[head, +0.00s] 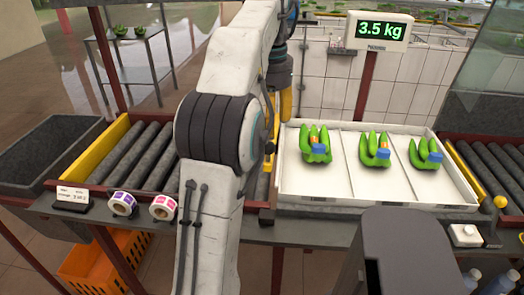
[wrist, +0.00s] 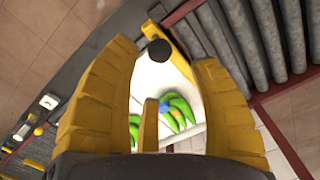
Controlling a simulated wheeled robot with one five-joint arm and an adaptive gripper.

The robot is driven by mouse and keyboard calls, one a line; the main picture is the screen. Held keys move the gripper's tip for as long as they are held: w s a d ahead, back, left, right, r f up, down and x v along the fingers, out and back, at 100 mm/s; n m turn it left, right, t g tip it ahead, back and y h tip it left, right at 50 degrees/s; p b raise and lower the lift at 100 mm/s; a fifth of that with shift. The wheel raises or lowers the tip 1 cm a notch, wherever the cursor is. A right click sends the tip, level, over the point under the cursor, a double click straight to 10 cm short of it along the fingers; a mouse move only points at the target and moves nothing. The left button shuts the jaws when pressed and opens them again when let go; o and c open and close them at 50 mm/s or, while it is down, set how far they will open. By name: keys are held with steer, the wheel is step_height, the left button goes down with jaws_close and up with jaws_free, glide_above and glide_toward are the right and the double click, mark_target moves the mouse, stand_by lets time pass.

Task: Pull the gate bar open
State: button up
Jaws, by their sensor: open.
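A yellow gate bar (wrist: 181,61) with a round black knob (wrist: 158,52) at its end shows in the wrist view, beside the white tray. In the head view a short piece of the yellow bar (head: 262,186) shows between the rollers and the tray, mostly hidden by my arm. My gripper (wrist: 168,58) is open with its yellow fingers wide apart. The knob appears between the fingertips in the wrist view; I cannot tell how far beyond them it is. In the head view my gripper (head: 285,104) points down above the tray's left side, partly behind my arm.
The white tray (head: 345,197) has three compartments, each with a green banana bunch. Rollers (head: 145,158) lie left, edged by a yellow rail (head: 97,150). More rollers (head: 495,170) lie right. A scale display (head: 378,30) reads 3.5 kg. Two label rolls (head: 142,205) sit at the front edge.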

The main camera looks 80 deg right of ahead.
mark_target(269, 142)
steer(key=shift+f+b, duration=1.75)
steer(key=shift+f, duration=1.75)
jaws_close()
